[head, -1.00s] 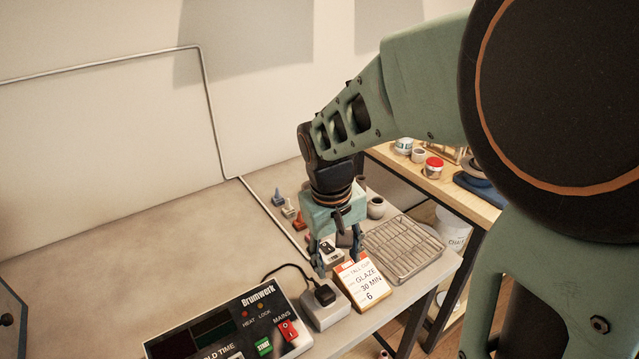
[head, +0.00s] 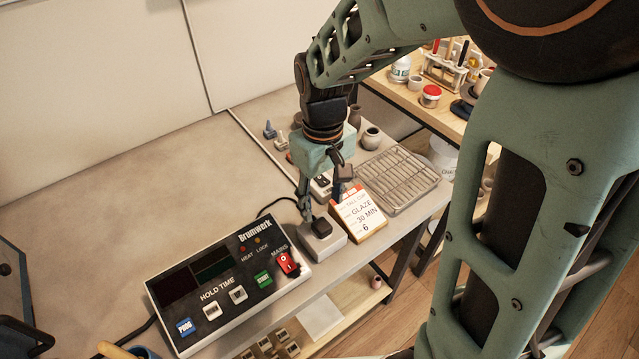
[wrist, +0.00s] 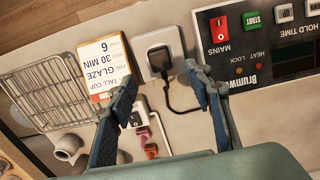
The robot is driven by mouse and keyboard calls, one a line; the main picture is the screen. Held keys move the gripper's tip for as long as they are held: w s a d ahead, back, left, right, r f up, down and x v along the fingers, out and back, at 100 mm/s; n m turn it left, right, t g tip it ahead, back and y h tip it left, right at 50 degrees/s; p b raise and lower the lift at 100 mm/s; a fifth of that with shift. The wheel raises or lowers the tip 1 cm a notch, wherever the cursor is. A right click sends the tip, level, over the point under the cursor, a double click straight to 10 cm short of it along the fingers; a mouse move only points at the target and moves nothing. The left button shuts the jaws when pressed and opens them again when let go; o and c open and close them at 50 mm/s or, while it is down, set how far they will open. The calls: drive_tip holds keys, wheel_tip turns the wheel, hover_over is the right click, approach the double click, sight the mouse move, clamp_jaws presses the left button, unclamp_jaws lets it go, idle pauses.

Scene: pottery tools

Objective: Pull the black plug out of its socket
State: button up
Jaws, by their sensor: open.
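The black plug (head: 321,227) sits in the pale socket block (head: 328,243) at the front of the bench. In the wrist view the plug (wrist: 159,58) is in the socket (wrist: 146,42), with its black cord curving away from it. My gripper (head: 321,208) is above the socket block, its fingers pointing down just over the plug. In the wrist view my gripper (wrist: 163,77) is open, with one finger on each side of the plug's line and nothing between them at the tips. Whether a finger touches the plug cannot be told.
A control box (head: 228,277) with a red mains switch (head: 287,264) stands left of the socket. A glaze card (head: 358,214) stands close on the right, and a wire rack (head: 398,180) lies beyond it.

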sight(322, 225)
wheel_tip(322, 225, down, 8)
drive_tip(key=b, duration=0.5)
drive_tip(key=shift+c, duration=0.5)
idle(0.5)
clamp_jaws()
drive_tip(key=shift+r, duration=0.15)
drive_tip(key=shift+r+p, duration=2.25)
drive_tip(key=shift+r, duration=0.7)
